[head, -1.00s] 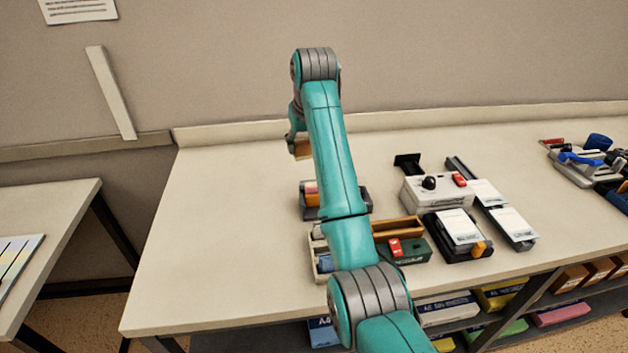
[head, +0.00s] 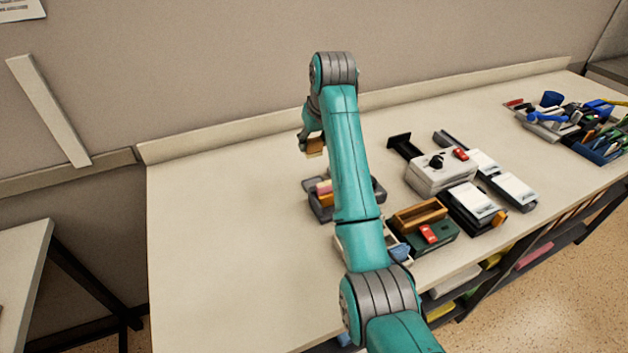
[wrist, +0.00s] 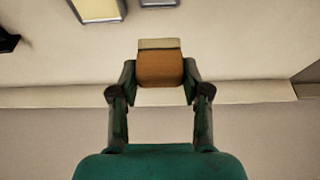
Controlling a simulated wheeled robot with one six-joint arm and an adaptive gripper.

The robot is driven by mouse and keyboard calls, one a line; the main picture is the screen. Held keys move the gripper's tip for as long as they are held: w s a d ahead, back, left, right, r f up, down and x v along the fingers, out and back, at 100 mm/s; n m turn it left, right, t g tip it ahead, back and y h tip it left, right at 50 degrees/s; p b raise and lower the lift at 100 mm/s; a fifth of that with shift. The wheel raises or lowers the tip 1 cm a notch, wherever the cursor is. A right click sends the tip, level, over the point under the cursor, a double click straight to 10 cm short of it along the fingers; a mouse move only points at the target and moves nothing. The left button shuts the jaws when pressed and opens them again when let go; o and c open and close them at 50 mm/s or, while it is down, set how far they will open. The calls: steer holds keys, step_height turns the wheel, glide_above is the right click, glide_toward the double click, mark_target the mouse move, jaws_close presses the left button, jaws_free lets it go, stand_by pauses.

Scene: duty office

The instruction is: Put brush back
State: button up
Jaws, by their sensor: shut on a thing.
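My gripper (wrist: 160,75) is shut on a small block-shaped brush (wrist: 160,68), brown with a pale cream strip along one side. In the head view the brush (head: 315,147) hangs above the table's left part, partly behind my arm. A grey tray (head: 320,208) with pink and orange items stands below it, nearer the front and partly hidden by my arm. An empty wooden tray (head: 420,215) sits on a dark green base to the right of my arm.
A red item (head: 429,233) lies on the green base. A white device (head: 440,172) and card holders (head: 478,203) stand to the right. Blue holders and tools (head: 560,122) crowd the far right. The table's left part (head: 215,220) is clear. A wall runs behind.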

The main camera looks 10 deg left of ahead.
step_height(320, 180, down, 10)
stand_by(0.6)
steer(key=shift+f, duration=0.1)
steer(key=o, duration=1)
steer(key=v, duration=1.2)
